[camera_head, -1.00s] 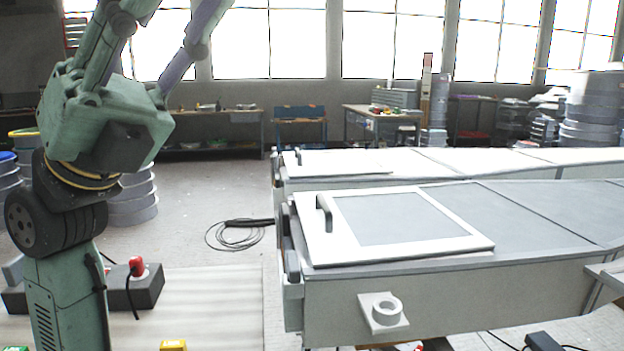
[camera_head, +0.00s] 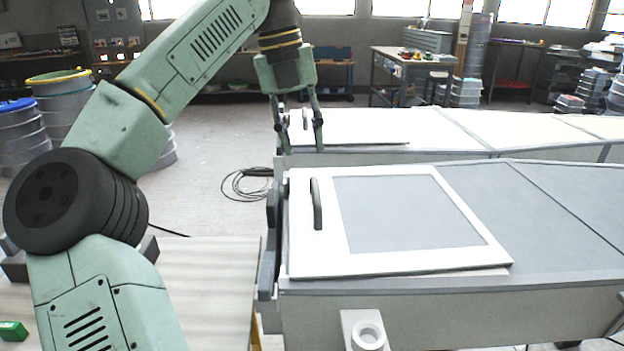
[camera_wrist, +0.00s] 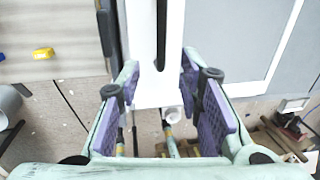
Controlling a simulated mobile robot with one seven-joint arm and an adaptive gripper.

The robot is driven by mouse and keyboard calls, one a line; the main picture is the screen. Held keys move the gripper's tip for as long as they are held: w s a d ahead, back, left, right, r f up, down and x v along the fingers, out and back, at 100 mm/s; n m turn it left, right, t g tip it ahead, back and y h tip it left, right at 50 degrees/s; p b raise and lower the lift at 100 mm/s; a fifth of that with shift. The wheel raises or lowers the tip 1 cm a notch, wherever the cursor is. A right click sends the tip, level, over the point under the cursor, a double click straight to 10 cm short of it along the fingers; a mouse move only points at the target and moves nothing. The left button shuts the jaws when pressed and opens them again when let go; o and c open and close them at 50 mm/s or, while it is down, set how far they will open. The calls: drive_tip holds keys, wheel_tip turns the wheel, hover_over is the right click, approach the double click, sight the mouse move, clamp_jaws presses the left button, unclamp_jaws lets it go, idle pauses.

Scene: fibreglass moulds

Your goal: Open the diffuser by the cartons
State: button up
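Two grey diffusers lie side by side, a near one (camera_head: 400,318) and a far one (camera_head: 390,120). The near one's white-framed lid (camera_head: 270,1) is not raised. Its dark handle (camera_head: 316,204) stands near the left edge. My gripper (camera_head: 298,148) hangs fingers-down and open, overlapping the far lid in the head view. In the wrist view a dark handle (camera_wrist: 161,35) on a white frame lies ahead, between the open fingers and apart from them. A grey panel (camera_wrist: 235,35) is to its right. I cannot make out any cartons.
A ring fitting (camera_head: 367,335) sticks out of the near diffuser's front. A pale mat (camera_head: 210,285) lies to the left. A coiled cable (camera_head: 245,185) is on the floor. Drums (camera_head: 58,105) stand at the left back.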

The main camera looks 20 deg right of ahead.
sight(316, 193)
drive_tip(key=f, duration=0.3)
drive_tip(key=d+f, duration=0.1)
drive_tip(key=f, duration=0.2)
drive_tip(key=d+f, duration=0.1)
drive_tip(key=f, duration=0.2)
drive_tip(key=shift+s+f, duration=0.3)
drive_tip(key=shift+f, duration=0.1)
drive_tip(key=shift+c, duration=0.5)
clamp_jaws()
